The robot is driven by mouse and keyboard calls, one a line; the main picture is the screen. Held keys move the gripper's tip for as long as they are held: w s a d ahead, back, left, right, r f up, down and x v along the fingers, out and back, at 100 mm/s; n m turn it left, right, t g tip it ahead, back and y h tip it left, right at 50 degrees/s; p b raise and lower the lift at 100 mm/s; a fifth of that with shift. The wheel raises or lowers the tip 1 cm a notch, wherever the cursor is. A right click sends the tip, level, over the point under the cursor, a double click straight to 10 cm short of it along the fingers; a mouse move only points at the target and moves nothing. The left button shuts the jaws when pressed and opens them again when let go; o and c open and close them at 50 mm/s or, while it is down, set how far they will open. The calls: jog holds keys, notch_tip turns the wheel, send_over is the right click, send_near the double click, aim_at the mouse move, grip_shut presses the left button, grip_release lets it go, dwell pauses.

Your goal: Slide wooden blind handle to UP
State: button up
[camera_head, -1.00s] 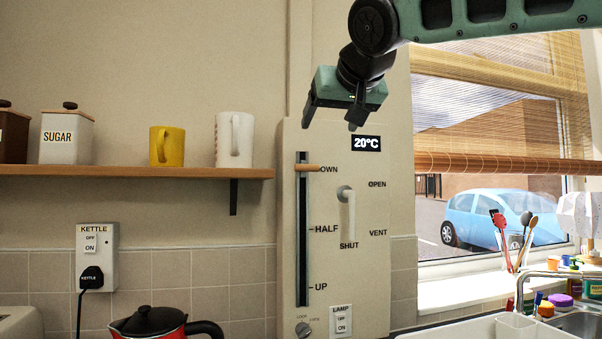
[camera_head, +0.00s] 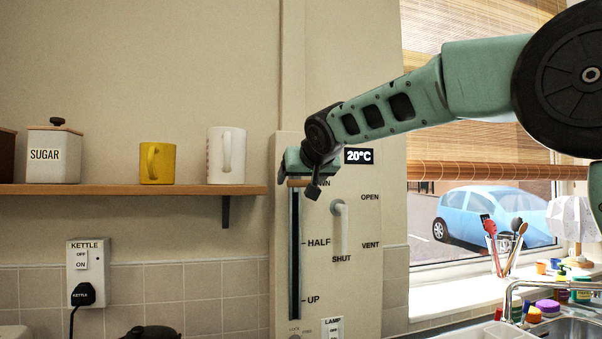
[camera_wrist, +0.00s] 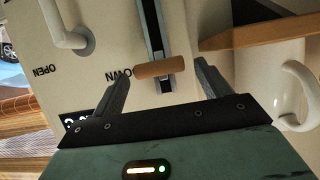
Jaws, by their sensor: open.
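The wooden blind handle (camera_wrist: 160,68) sits at the DOWN end of a dark vertical slot (camera_head: 295,250) on the cream wall panel (camera_head: 370,290). HALF is marked midway down the slot and UP near its bottom. My gripper (camera_head: 299,193) is at the handle in the head view and partly hides it. In the wrist view, my gripper (camera_wrist: 165,85) is open, with one finger to each side of the handle. The handle lies between or just beyond the fingertips. I cannot tell whether either finger touches it. The woven blind (camera_head: 480,85) hangs over the upper window.
A white lever (camera_head: 341,225) between OPEN, VENT and SHUT sticks out just right of the slot. A wooden shelf (camera_head: 130,190) with a yellow mug (camera_head: 157,163), a white mug (camera_head: 226,156) and a sugar canister (camera_head: 54,152) ends close to the panel's left. A kettle (camera_head: 150,332) stands below.

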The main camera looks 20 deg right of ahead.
jog(key=shift+w+f, duration=0.15)
jog(key=shift+w, duration=0.1)
jog(key=c, duration=1.4)
notch_tip(320, 180, down, 31)
jog(key=b, duration=3.1)
jog(key=o, duration=1.4)
